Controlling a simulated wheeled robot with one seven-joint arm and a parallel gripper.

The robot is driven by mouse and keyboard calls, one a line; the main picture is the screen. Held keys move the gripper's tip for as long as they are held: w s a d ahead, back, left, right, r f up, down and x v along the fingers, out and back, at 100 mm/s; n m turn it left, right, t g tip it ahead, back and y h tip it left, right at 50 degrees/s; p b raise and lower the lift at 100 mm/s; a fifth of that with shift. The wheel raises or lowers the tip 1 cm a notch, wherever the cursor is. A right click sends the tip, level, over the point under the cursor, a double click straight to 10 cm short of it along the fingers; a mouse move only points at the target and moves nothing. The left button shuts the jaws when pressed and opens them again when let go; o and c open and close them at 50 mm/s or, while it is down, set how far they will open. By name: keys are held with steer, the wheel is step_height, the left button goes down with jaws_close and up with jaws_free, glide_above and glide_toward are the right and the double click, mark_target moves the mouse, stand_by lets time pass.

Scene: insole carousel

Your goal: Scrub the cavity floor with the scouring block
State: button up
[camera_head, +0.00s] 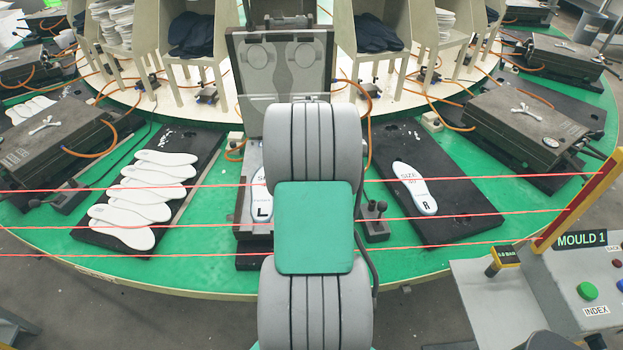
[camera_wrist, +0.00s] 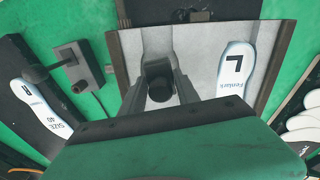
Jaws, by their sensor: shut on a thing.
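My gripper (camera_wrist: 159,78) shows in the wrist view, its two grey fingers closed on a small dark block (camera_wrist: 158,88), which I take for the scouring block. It is over the pale lower plate (camera_wrist: 128,50) of the open mould, left of a white insole marked L (camera_wrist: 234,68). The fingers and block cover the plate beneath, so I cannot tell whether the block touches the cavity floor. In the head view my arm hides the gripper and block. The mould's raised lid (camera_head: 285,85) stands upright behind the arm, and the L insole (camera_head: 261,200) shows at its left.
An insole marked R (camera_head: 414,188) lies on a black slab (camera_head: 450,215) at right. Several white insoles (camera_head: 140,200) lie on another slab at left. A small lever block (camera_head: 375,229) stands beside the mould. Red beams cross in front; a control panel (camera_head: 560,290) is at lower right.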

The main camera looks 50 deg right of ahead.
steer(key=shift+r+p, duration=1.4)
steer(key=shift+r, duration=1.15)
